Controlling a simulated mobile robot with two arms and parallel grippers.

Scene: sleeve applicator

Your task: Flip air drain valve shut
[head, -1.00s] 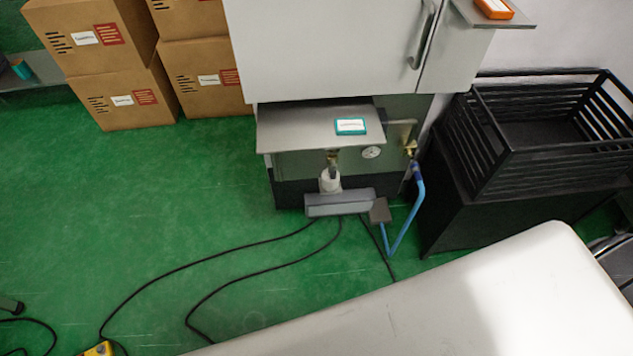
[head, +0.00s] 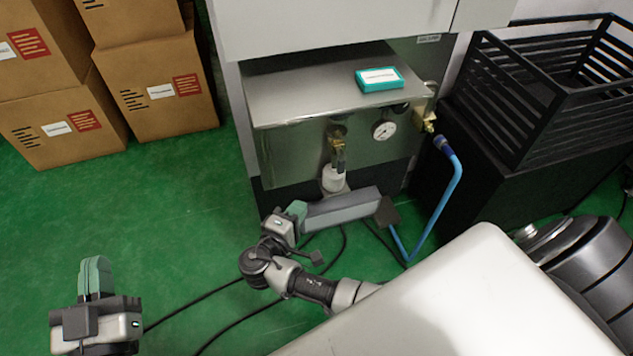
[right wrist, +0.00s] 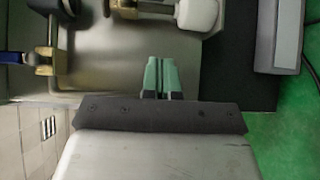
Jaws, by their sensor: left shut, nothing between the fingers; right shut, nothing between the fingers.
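A brass valve (head: 338,148) sits on the front of the steel cabinet, above a white cylinder (head: 334,180). A second brass valve (head: 428,120) is on the cabinet's right side, near a blue hose (head: 452,185). I cannot tell which one is the air drain valve. In the right wrist view, brass fittings show at the left (right wrist: 45,60) and top (right wrist: 150,14). My right gripper (head: 297,209) is shut and empty, below and left of the front valve, apart from it; its green fingers show in the wrist view (right wrist: 160,76). My left gripper (head: 96,276) is shut and empty at lower left.
A pressure gauge (head: 384,130) is between the valves. A teal-edged box (head: 379,79) lies on the steel shelf (head: 300,85). A grey bar-shaped unit (head: 342,208) is close to my right gripper. Cardboard boxes (head: 160,90) stand left, a black crate (head: 560,90) right. Cables cross the green floor.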

